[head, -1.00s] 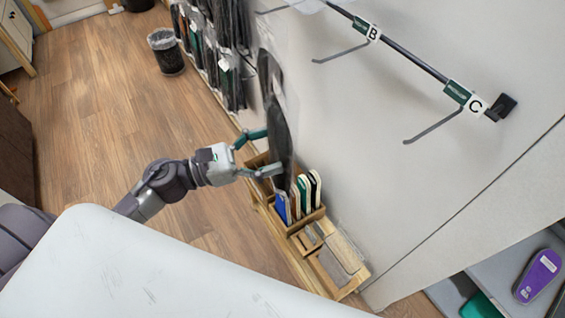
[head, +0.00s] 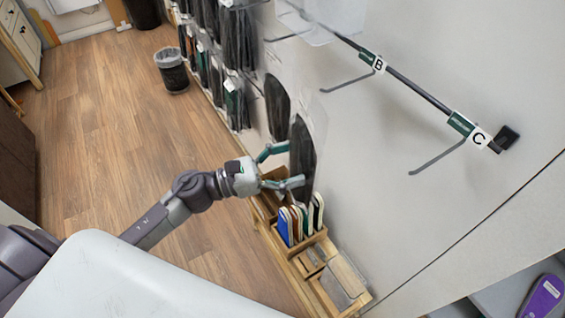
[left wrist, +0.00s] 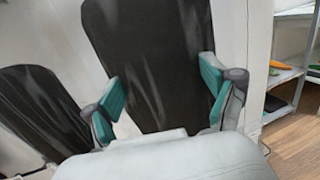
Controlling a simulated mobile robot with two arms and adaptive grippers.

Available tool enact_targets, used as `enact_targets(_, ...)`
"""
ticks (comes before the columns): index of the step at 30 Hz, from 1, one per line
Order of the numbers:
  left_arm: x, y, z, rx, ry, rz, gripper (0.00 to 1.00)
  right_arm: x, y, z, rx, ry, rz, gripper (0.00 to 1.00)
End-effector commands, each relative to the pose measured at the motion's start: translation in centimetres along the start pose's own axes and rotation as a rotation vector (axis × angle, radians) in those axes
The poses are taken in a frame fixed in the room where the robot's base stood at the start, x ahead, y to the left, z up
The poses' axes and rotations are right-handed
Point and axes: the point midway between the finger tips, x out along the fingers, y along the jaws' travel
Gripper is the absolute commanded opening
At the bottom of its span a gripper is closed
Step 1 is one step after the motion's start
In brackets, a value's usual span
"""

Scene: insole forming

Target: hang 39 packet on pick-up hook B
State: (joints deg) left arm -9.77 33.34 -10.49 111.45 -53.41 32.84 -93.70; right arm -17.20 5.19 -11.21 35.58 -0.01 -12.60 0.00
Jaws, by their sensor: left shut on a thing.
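My left gripper (head: 293,163) is shut on a clear packet holding a black insole (head: 302,148), held upright beside the wall. In the left wrist view the black insole (left wrist: 150,60) stands between the teal fingers. A second black insole (head: 277,105) shows just behind it and at the left of the wrist view (left wrist: 38,105); I cannot tell whether it shares the packet. No number is readable. Hook B (head: 347,83), under its label B (head: 378,64), is bare and lies above and right of the packet, apart from it. My right gripper is not in view.
Hook C (head: 437,157) is bare. Packets (head: 238,105) hang along the wall farther back. A wooden rack (head: 318,270) with coloured insoles stands below my left gripper. A bin (head: 172,72) stands on the floor. A white surface (head: 130,285) fills the lower left.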

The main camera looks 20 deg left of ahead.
Motion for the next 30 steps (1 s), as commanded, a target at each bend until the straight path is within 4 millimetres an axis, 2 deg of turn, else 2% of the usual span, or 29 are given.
enact_targets(12, 2.5, 0.7, -0.3, 0.000, -0.002, 0.000, 0.47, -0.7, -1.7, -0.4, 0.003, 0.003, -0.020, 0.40)
enact_targets(17, 3.4, 0.9, -0.5, 0.001, -0.001, -0.001, 0.47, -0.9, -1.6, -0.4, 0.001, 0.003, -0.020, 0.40)
enact_targets(30, 4.5, 1.2, -1.7, 0.001, 0.000, 0.000, 0.47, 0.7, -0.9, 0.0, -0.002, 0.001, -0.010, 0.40)
